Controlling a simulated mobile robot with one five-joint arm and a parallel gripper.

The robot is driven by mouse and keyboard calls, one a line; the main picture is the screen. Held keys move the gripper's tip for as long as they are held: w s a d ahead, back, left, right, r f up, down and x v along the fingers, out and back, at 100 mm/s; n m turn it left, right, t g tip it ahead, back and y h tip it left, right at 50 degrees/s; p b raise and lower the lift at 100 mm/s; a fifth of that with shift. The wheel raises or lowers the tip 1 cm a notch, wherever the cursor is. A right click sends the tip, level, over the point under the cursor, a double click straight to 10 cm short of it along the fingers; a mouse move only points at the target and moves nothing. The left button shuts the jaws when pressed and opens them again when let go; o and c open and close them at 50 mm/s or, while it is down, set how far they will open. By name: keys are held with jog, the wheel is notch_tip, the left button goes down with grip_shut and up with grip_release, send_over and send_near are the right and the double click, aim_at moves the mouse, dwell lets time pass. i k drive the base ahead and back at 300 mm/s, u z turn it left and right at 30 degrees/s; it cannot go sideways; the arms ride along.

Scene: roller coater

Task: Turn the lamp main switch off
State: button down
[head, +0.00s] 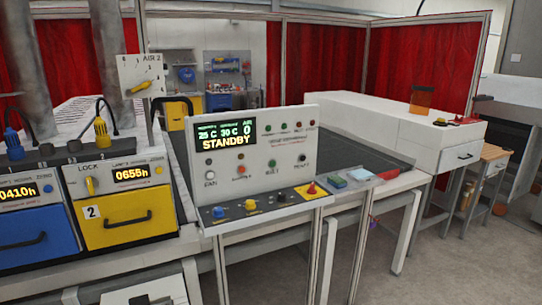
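No switch in the head view can be read as the lamp main switch. A white box (146,289) is cut off by the bottom edge, and a small yellow, dark and reddish part (140,300) shows on it. Above it are two lamp-hour units, a blue one (25,215) reading about 0410h and a yellow one (112,205) marked 2, reading 0655h. A yellow LOCK knob (90,186) sits on the yellow unit. A small plate labelled AIR 2 (138,68) carries a tilted yellow lever (141,87). My gripper is not in view.
A control panel (262,155) reads STANDBY, with knobs and a red button (312,188) on its lower ledge. A dark conveyor belt (345,155) lies behind it. Red curtains (425,70) stand behind. Metal legs (313,262) stand below the panel. Grey floor (440,270) is clear at the right front.

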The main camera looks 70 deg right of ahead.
aim_at(311, 191)
jog(key=z, duration=1.65)
